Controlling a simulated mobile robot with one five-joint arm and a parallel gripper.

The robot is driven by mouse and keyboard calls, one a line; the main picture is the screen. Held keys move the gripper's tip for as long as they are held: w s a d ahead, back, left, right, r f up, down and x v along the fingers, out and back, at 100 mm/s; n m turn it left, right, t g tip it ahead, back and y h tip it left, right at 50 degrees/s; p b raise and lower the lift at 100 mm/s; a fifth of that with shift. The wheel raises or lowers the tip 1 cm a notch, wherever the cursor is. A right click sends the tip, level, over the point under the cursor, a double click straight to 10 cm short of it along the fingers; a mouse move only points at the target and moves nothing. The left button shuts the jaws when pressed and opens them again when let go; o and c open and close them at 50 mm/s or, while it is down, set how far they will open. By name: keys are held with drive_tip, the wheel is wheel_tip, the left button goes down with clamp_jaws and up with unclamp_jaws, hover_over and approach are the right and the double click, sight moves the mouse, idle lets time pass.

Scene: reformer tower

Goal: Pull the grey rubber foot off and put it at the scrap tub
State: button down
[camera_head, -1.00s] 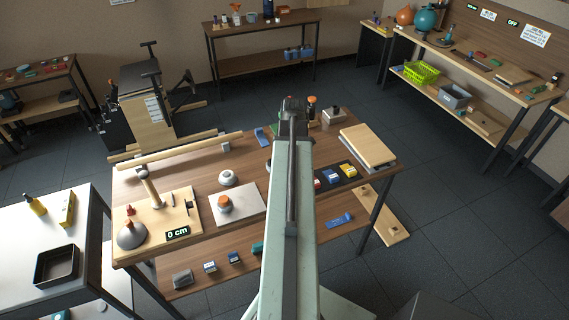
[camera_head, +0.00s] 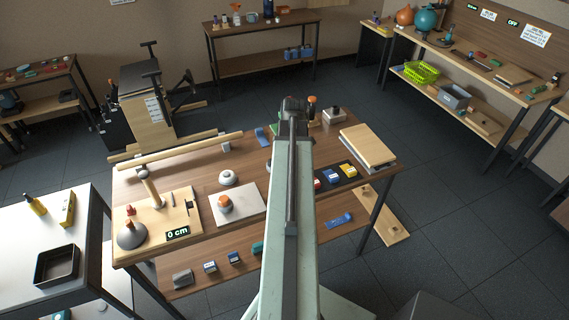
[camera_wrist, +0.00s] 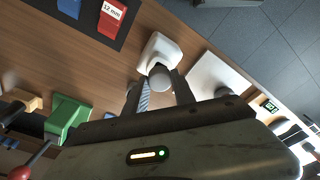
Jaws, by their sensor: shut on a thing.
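My gripper shows in the wrist view (camera_wrist: 160,92), its two dark fingers closed on the sides of a small round grey piece, which looks like the grey rubber foot (camera_wrist: 160,80). The foot is against the end of a white rounded body (camera_wrist: 161,48) on the wooden bench; I cannot tell whether they still touch.
A green block (camera_wrist: 66,117) lies left of my gripper in the wrist view. A dark mat with blocks, one red and marked 12 mm (camera_wrist: 113,14), and a pale plate (camera_wrist: 208,72) are nearby. A black tray (camera_head: 42,281) sits on the left table.

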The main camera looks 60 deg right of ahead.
drive_tip(key=shift+r+p, duration=1.4)
drive_tip(key=shift+r, duration=0.05)
drive_tip(key=shift+f, duration=0.1)
drive_tip(key=c, duration=2)
unclamp_jaws()
clamp_jaws()
drive_tip(key=shift+s, duration=0.1)
